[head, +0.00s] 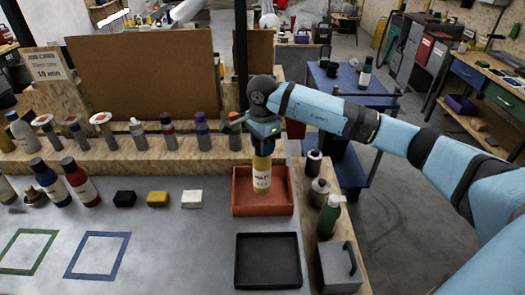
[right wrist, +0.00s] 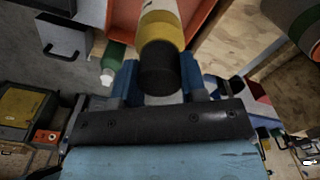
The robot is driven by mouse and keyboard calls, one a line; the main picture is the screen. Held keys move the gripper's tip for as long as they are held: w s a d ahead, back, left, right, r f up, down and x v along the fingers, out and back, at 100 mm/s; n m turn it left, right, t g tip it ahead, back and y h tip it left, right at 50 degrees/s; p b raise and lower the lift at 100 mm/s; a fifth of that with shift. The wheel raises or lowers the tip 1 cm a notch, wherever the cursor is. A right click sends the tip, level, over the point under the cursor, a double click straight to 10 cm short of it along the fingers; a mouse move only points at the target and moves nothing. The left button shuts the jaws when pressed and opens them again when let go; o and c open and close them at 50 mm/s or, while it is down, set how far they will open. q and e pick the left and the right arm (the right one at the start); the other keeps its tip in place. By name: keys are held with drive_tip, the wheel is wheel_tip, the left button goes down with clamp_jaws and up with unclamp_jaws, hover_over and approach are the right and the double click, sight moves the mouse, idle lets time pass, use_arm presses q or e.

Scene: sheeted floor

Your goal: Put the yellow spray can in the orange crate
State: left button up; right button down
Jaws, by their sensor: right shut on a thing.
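The yellow spray can (head: 262,174) is upright in my right gripper (head: 263,136), which is shut on its top end. In the head view the can is over the orange crate (head: 243,210), with its lower part within the crate's outline. I cannot tell whether its base touches the crate floor. In the right wrist view the can's dark cap (right wrist: 160,65) and yellow body (right wrist: 162,34) sit between the two blue fingers (right wrist: 160,84), with the orange crate (right wrist: 203,18) behind. My left gripper is not in view.
A black tray (head: 268,260) lies in front of the crate. Several bottles, including a green one (head: 329,215), and a grey box (head: 340,268) stand to the right. A wooden ledge (head: 150,158) with several bottles runs behind. Yellow (head: 158,199), black and white blocks lie left.

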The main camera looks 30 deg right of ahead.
wheel_tip(320, 180, down, 3)
drive_tip(key=shift+r, duration=0.15)
drive_tip(key=shift+f, duration=0.2)
drive_tip(key=c, duration=0.7)
unclamp_jaws()
drive_tip(key=shift+o, duration=0.2)
drive_tip(key=shift+r, duration=0.2)
wheel_tip(320, 180, up, 11)
drive_tip(key=shift+r+b, duration=0.1)
drive_tip(key=shift+b, duration=0.65)
drive_tip(key=shift+r, duration=0.35)
